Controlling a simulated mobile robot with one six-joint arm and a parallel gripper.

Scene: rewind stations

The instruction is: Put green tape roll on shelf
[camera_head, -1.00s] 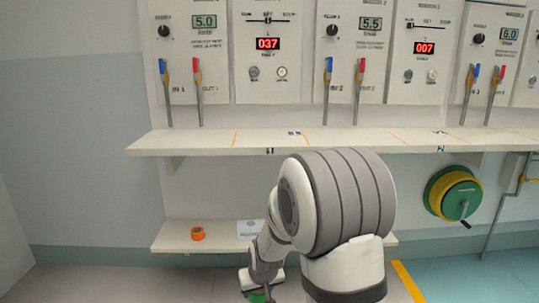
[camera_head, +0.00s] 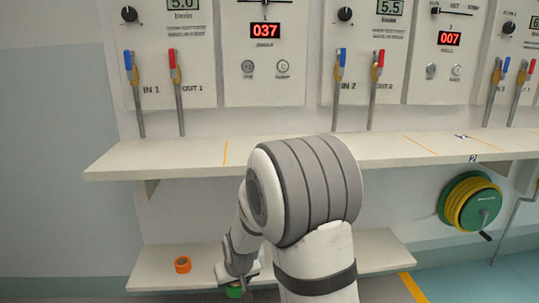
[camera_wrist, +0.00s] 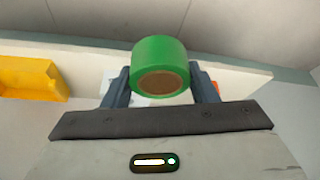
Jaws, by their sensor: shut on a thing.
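The green tape roll (camera_wrist: 160,52) is held between the two dark fingers of my gripper (camera_wrist: 162,82), which is shut on it. In the head view the roll (camera_head: 235,292) shows only in part, below my gripper (camera_head: 236,281), at the front edge of the lower shelf (camera_head: 148,272). I cannot tell whether it touches the shelf. An orange tape roll (camera_head: 182,265) lies on that shelf, left of my gripper. My arm hides the shelf's middle. A wider upper shelf (camera_head: 120,165) runs above and looks empty.
A yellow bin (camera_wrist: 30,77) is at the left of the wrist view. Panels with blue and red levers (camera_head: 176,65) stand above the upper shelf. A green and yellow hose reel (camera_head: 470,203) hangs at the right. The lower shelf right of my arm (camera_head: 380,250) looks clear.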

